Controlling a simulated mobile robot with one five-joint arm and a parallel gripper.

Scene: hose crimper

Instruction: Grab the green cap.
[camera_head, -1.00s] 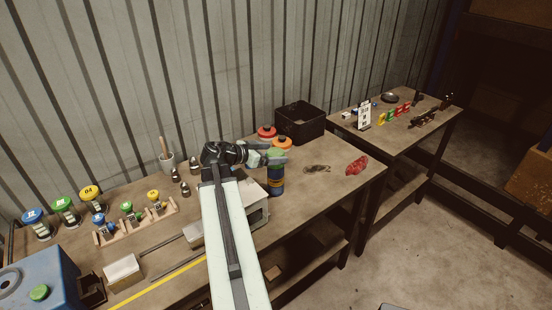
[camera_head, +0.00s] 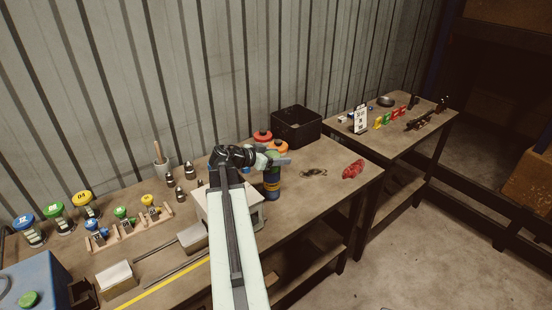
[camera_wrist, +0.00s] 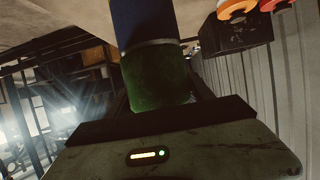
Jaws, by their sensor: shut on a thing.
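The green cap (camera_wrist: 157,78) sits on the end of a dark blue bottle (camera_wrist: 145,22) in the wrist view, between my gripper's (camera_wrist: 157,92) fingers. In the head view my gripper (camera_head: 276,160) is at the top of the blue bottle (camera_head: 272,186), which stands near the middle of the bench and carries a yellowish band. My gripper is shut on the green cap. The cap is largely hidden behind my gripper in the head view. The cap and bottle look joined.
Bottles with red (camera_head: 263,137) and orange (camera_head: 280,147) tops stand close behind my gripper. A black bin (camera_head: 297,127) is behind them. A red rag (camera_head: 353,169) lies right on the bench (camera_head: 325,195). A wooden rack (camera_head: 133,230) of small capped items stands left.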

